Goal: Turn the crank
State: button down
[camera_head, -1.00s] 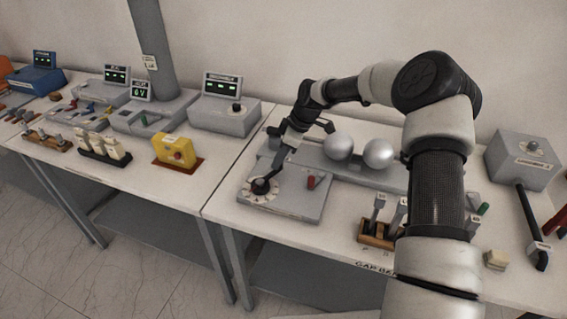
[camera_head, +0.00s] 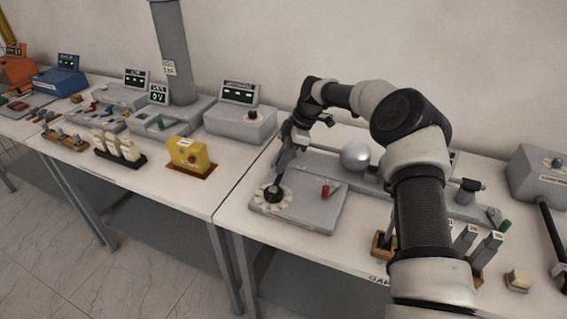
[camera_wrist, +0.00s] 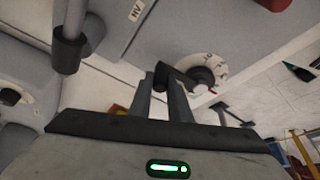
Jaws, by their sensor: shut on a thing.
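A black crank (camera_head: 273,192) sits over a white numbered dial (camera_head: 284,202) at the front left of a grey base plate (camera_head: 305,217). My gripper (camera_head: 277,182) reaches down to it from behind. In the wrist view the two fingers of my gripper (camera_wrist: 166,98) are close around the black crank arm (camera_wrist: 176,78), which crosses part of the white dial (camera_wrist: 219,66). The exact contact between the fingertips and the crank is partly hidden. A small red handle (camera_head: 325,190) stands on the same plate, right of the dial, apart from my gripper.
A silver sphere (camera_head: 355,156) stands behind the plate. Dark-topped levers (camera_head: 465,238) stand at the front right, partly behind my arm. A yellow box (camera_head: 188,155) and grey consoles (camera_head: 240,120) stand on the left table. Bare table lies left of the plate.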

jog(key=shift+w+a, duration=0.1)
jog(key=shift+a, duration=0.05)
jog(key=c, duration=1.6)
grip_release()
jog(key=shift+c, duration=0.2)
jog(key=s+v, duration=0.1)
jog(key=v, duration=1.6)
jog(key=shift+w+r, duration=0.2)
jog(key=shift+w, duration=0.15)
